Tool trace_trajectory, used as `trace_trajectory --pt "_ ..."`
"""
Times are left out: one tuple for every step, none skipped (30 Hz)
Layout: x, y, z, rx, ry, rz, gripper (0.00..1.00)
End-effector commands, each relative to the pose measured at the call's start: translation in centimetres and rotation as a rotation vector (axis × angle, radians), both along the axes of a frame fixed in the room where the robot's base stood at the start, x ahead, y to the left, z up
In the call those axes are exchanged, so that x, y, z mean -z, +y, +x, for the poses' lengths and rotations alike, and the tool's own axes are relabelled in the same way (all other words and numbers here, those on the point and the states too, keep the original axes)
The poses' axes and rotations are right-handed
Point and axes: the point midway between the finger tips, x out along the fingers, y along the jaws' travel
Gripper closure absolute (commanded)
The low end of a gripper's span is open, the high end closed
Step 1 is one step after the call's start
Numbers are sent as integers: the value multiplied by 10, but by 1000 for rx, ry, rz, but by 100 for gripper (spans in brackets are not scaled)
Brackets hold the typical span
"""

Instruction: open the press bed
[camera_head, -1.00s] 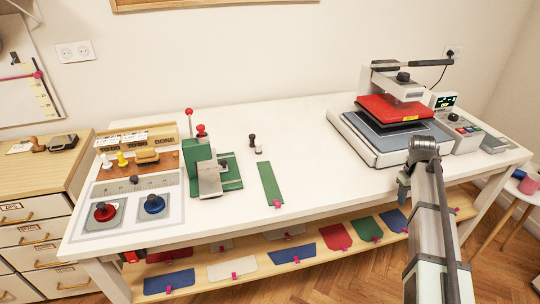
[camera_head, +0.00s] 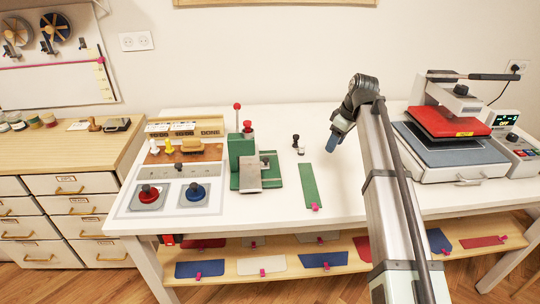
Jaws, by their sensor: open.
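The heat press stands at the right end of the white table. Its red upper plate (camera_head: 447,120) hangs over the back part of the grey-blue press bed (camera_head: 462,154), and the bed's front part shows bare. A small handle (camera_head: 468,181) is on the front of the white base below the bed. A long dark lever (camera_head: 490,77) runs across the top of the press. My gripper (camera_head: 333,144) is open, pointing down above the table, left of the press and apart from it. Its fingertips are small and partly hidden by the wrist, and nothing is visibly held.
A green strip (camera_head: 309,186) lies left of my gripper. A green hand press (camera_head: 250,165) with a red-knobbed lever stands farther left. A control box (camera_head: 515,145) is beside the heat press. The table between my gripper and the press is clear, though my arm crosses its front.

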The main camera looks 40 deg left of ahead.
Motion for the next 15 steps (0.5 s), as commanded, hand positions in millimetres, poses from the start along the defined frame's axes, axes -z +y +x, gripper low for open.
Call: trace_trajectory --pt "-11 30 -15 -68 2 23 49" --pt "-16 43 -24 -106 3 35 49" --pt "-22 60 -36 -152 6 52 49" --pt "-26 72 -45 -185 6 63 49" --pt "-30 82 -53 -214 8 74 49" --pt "-35 95 -63 -251 10 87 49" --pt "-38 103 -69 -275 11 95 49" --pt "-41 110 -75 -296 11 103 49" --pt "-44 118 -83 -320 12 113 49" --pt "-47 122 -87 -334 13 118 49" --pt "-48 126 -90 -346 13 122 49" --pt "-50 130 -94 -360 14 127 49" --pt "-50 132 -96 -367 15 130 49" --pt "-51 134 -98 -372 14 132 49" --pt "-50 136 -100 -376 16 133 49"
